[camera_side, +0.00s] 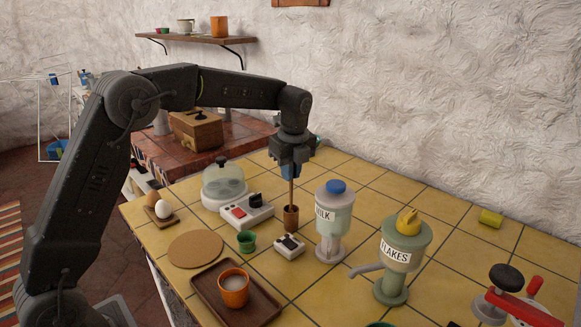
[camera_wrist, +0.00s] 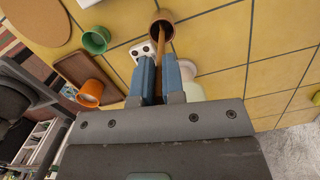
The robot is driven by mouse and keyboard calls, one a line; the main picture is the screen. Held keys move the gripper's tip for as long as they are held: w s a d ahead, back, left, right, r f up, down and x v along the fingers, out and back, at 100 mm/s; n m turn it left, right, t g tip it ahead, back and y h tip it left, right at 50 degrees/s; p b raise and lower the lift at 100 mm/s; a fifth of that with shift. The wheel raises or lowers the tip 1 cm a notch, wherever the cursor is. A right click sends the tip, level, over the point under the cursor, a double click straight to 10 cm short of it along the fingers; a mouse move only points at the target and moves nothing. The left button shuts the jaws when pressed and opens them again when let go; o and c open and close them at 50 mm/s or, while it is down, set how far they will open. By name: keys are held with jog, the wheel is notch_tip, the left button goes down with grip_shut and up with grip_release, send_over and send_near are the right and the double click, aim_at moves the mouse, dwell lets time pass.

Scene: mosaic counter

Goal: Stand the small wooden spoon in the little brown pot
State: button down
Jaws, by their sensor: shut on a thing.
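The small wooden spoon (camera_side: 291,191) hangs upright from my gripper (camera_side: 291,172), which is shut on its upper part. The little brown pot (camera_side: 291,219) stands on the yellow tiles directly below. The spoon's lower end is at the pot's mouth and seems to be inside it; how deep is hidden by the pot's wall. In the wrist view the spoon (camera_wrist: 165,43) runs from between the blue fingers of my gripper (camera_wrist: 159,62) to the opening of the brown pot (camera_wrist: 161,16).
Close by are a small white box (camera_side: 290,246), a green cup (camera_side: 246,241), the MILK dispenser (camera_side: 333,222) and a red-buttoned device (camera_side: 246,211). The FLAKES dispenser (camera_side: 402,258) stands further right. A tray (camera_side: 207,291) holds an orange mug (camera_side: 234,291). The tiles at the back right are mostly clear.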

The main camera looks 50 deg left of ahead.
jog(key=c, duration=1.1)
grip_release()
jog(key=shift+c, duration=0.2)
notch_tip(320, 180, up, 14)
jog(key=d, duration=0.1)
jog(key=shift+s+d+f, duration=0.15)
jog(key=shift+d, duration=0.2)
